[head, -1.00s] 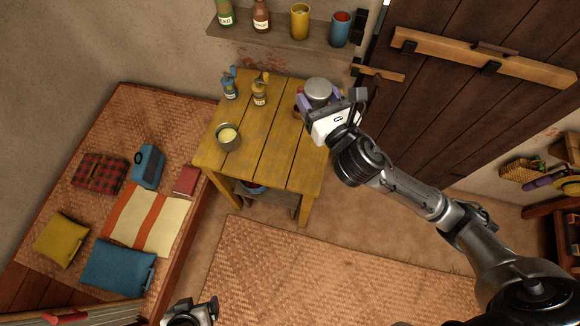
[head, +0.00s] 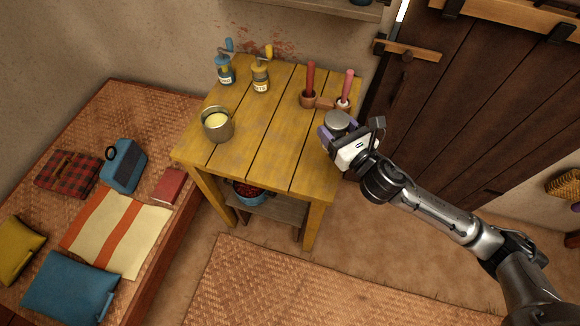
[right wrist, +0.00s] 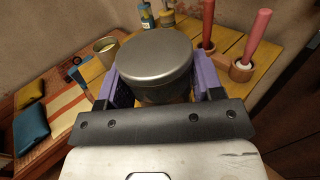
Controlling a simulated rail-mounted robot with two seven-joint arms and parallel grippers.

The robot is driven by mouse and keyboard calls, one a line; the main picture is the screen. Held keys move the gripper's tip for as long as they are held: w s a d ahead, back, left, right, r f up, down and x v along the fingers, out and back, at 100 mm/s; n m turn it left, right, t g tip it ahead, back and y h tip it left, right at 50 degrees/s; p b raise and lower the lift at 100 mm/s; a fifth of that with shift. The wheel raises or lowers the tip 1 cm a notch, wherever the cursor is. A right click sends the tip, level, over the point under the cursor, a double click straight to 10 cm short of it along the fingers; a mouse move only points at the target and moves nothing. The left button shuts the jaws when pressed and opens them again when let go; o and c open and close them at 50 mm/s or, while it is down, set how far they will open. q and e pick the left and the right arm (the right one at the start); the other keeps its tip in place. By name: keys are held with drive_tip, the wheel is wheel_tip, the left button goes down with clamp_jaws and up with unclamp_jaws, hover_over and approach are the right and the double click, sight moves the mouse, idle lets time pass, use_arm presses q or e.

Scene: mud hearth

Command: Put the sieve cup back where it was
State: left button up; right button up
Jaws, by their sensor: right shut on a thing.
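My right gripper (head: 337,130) has purple fingers and is shut on the sieve cup (head: 338,120), a grey metal cylinder with a flat round top. It is held upright at the right edge of the yellow wooden table (head: 262,135). In the right wrist view the sieve cup (right wrist: 155,62) sits between the purple fingers of my right gripper (right wrist: 158,78). Its underside is hidden, so I cannot tell whether it touches the table. My left gripper is out of view.
Two red-handled pestles in wooden mortars (head: 308,100) stand behind the cup. A metal pot (head: 218,131) with pale contents is at the left, with blue (head: 225,72) and yellow (head: 261,78) grinders behind. The table's middle is clear. A dark door (head: 440,110) is at right.

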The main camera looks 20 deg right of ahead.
wheel_tip(320, 180, down, 2)
drive_tip(key=shift+d+f+b, duration=0.1)
drive_tip(key=shift+d+b, duration=0.05)
drive_tip(key=shift+b, duration=0.35)
drive_tip(key=shift+w+f, duration=0.25)
drive_tip(key=shift+f, duration=0.05)
drive_tip(key=w+a+f+b, duration=0.2)
drive_tip(key=f, duration=0.1)
drive_tip(key=w+a+f+b, duration=0.2)
drive_tip(key=w+a+f, duration=0.1)
drive_tip(key=w+a+f+b, duration=0.1)
drive_tip(key=w+a+f, duration=0.1)
drive_tip(key=a+f, duration=0.1)
drive_tip(key=shift+w+a+f+b, duration=0.25)
drive_tip(key=shift+f+b, duration=0.15)
drive_tip(key=shift+f, duration=0.45)
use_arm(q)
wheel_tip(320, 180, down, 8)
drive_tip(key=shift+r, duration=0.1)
